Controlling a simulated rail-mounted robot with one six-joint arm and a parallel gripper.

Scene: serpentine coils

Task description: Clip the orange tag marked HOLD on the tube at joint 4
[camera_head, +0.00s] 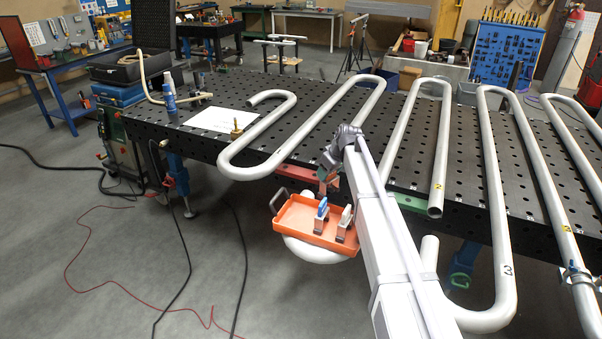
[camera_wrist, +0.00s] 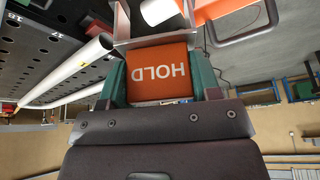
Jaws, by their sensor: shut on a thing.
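My gripper (camera_wrist: 160,78) is shut on the orange tag (camera_wrist: 158,72), its teal fingers on either side. The word HOLD on the tag reads upside down in the wrist view. In the head view my gripper (camera_head: 327,168) is above the back of the orange tray, in front of the table edge, and the tag is mostly hidden or too small to make out. Grey serpentine tubes (camera_head: 492,180) lie on the black table, with small yellow numbered labels. I cannot make out which label is 4. The tag is apart from the tubes.
The orange tray (camera_head: 297,222) holds a blue clip (camera_head: 321,212) and a whitish clip (camera_head: 345,220). The perforated black table (camera_head: 330,120) carries a white sheet (camera_head: 208,119) and a blue bottle (camera_head: 169,93). A metal clamp (camera_head: 574,274) sits on the right tube.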

